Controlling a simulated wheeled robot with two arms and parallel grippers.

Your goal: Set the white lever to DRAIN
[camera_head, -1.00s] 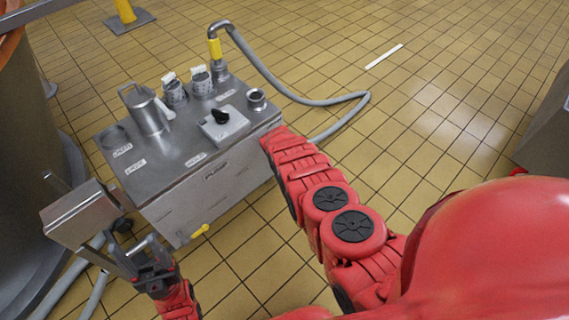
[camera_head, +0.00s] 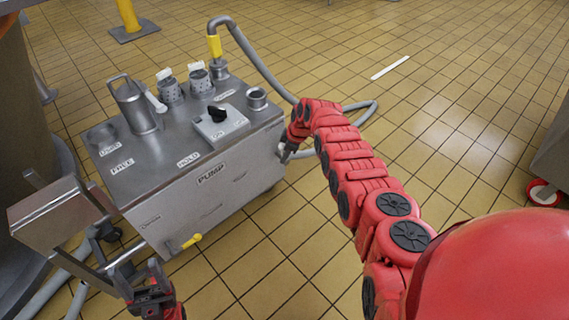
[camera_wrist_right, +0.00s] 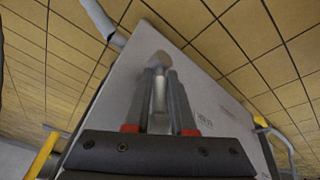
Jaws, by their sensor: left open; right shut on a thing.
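The white lever (camera_wrist_right: 159,92) shows in the right wrist view as a pale bar with a rounded end, standing out from the grey panel of the pump cart. My right gripper (camera_wrist_right: 158,80) is shut on it, with a finger on each side. In the head view my right gripper (camera_head: 284,151) is at the right end of the cart (camera_head: 205,205), and the lever is mostly hidden there by the gripper and arm. Small marks on the panel beside the lever are too blurred to read. My left gripper (camera_head: 135,275) is open and empty, low at the cart's front left.
A yellow-handled valve (camera_head: 191,240) sticks out low on the cart's front. A jug (camera_head: 134,106) and a black knob (camera_head: 217,113) are on top. A grey hose (camera_head: 262,70) loops behind my right arm. A metal box (camera_head: 60,215) is near my left gripper.

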